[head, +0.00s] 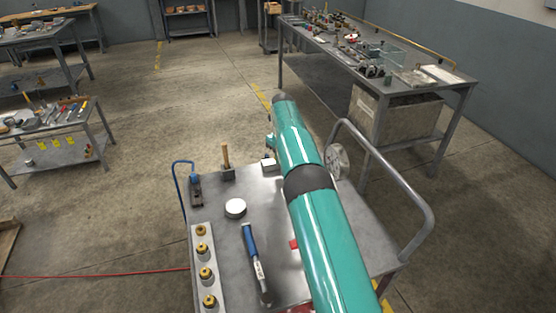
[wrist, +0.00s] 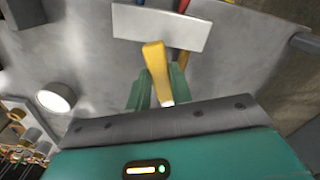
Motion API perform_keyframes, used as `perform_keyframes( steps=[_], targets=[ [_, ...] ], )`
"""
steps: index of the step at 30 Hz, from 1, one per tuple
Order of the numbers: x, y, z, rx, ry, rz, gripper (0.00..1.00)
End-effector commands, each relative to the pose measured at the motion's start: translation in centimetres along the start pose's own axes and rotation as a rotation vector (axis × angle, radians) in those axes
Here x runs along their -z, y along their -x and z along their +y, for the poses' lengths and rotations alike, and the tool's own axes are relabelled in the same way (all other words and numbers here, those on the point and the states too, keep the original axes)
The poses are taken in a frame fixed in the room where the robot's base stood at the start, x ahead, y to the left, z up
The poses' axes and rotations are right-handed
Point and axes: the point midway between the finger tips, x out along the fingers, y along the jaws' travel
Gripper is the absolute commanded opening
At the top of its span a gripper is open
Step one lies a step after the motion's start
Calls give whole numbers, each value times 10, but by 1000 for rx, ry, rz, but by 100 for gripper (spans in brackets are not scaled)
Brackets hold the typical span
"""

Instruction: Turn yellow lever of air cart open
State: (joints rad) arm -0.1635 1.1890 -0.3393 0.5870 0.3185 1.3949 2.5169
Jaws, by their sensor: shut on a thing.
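The yellow lever (wrist: 155,62) shows in the wrist view, in front of a pale plate (wrist: 185,33). My gripper (wrist: 160,90) has its two green fingers on either side of the lever's near end and is shut on it. The lever points from the plate toward my wrist. In the head view my own teal arm reaches over the metal cart (head: 270,215) and hides the lever and the gripper's fingers.
A bench (head: 400,80) stands behind right; a red hose (head: 100,274) lies left.

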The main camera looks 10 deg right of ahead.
Motion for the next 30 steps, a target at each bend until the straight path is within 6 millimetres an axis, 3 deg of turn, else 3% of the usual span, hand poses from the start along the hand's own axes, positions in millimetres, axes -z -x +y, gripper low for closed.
perform_keyframes(
  steps=[15,30],
  targets=[
    [7,0,-32,0,-358,2,0],
    [9,0,-37,0,-422,2,0]
  ],
)
